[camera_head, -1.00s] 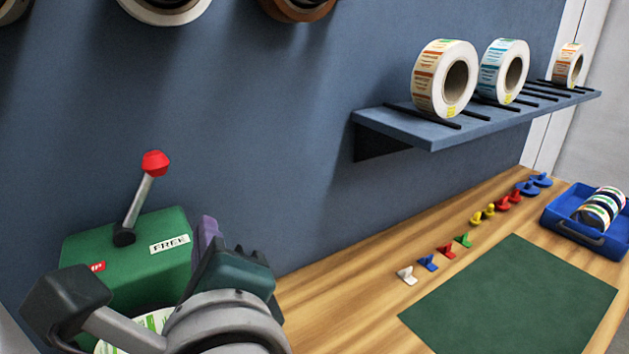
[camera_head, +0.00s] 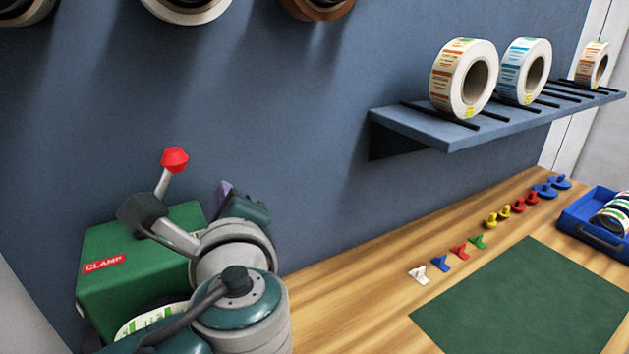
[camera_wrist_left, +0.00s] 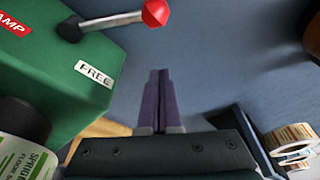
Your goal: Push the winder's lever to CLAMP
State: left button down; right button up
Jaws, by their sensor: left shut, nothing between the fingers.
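The green winder (camera_head: 130,278) stands at the lower left, with a red CLAMP label (camera_head: 104,263) on its left part. Its lever has a red knob (camera_head: 174,160) and leans right, toward the side of the white FREE label (camera_wrist_left: 95,74). My arm hides the lever's base and the FREE label in the head view. My left gripper (camera_head: 223,189) is shut and empty, right of the lever. In the left wrist view, its purple fingers (camera_wrist_left: 158,100) are apart from the knob (camera_wrist_left: 155,12), which is up and slightly left of them.
A label roll (camera_head: 160,312) is at the winder's front. A shelf (camera_head: 440,132) with label rolls (camera_head: 463,80) projects from the blue wall at right. Coloured pegs (camera_head: 460,252), a green mat (camera_head: 525,300) and a blue tray (camera_head: 590,235) are on the wooden bench.

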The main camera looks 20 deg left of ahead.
aim_at(159, 193)
pick_arm(q)
jog(key=a+r+p, duration=0.2)
jog(key=a+p, duration=0.1)
jog(key=shift+s, duration=0.15)
jog(key=shift+a, duration=0.3)
